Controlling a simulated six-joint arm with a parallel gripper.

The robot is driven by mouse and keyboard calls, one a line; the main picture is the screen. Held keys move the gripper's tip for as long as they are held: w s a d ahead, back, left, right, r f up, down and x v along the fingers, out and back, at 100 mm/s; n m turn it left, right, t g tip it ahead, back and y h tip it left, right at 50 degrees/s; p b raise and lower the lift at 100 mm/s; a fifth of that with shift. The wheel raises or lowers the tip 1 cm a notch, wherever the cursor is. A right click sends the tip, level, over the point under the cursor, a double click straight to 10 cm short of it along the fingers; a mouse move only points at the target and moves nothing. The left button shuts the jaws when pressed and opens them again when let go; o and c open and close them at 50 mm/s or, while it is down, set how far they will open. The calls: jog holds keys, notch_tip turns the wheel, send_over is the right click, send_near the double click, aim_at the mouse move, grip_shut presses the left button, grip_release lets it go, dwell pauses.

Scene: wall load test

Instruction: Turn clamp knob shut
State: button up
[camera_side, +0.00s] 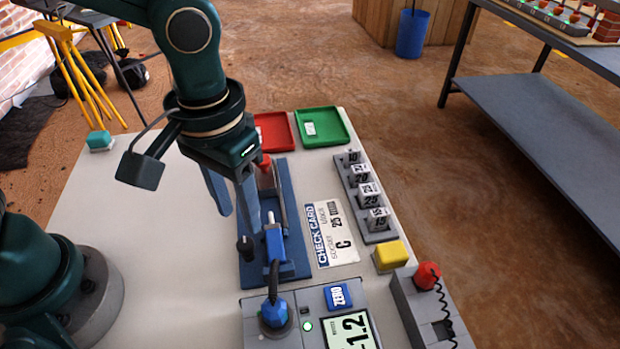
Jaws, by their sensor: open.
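A blue fixture plate (296,268) lies on the pale table. A small black knob (245,245) stands at its left edge; it looks like the clamp knob, but its turned state cannot be told. A blue block (275,243) with a pale pin stands on the plate, to the right of the black knob. My gripper (239,220) is open, fingers pointing down, above the plate's left side near the black knob. Contact with the knob cannot be made out. A red-ended part (265,162) shows at the plate's far end, partly hidden by my gripper.
A grey meter box (258,330) with a blue knob (274,312), ZERO button (339,296) and display stands in front. Numbered weights (373,195) in a rack, a check card (331,233), yellow block (391,255) and red (277,133) and green (323,127) trays surround the plate.

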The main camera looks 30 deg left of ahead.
aim_at(244, 243)
jog(key=shift+s+d+f, duration=0.15)
jog(key=shift+s+f, duration=0.1)
jog(key=shift+f, duration=2.55)
grip_shut()
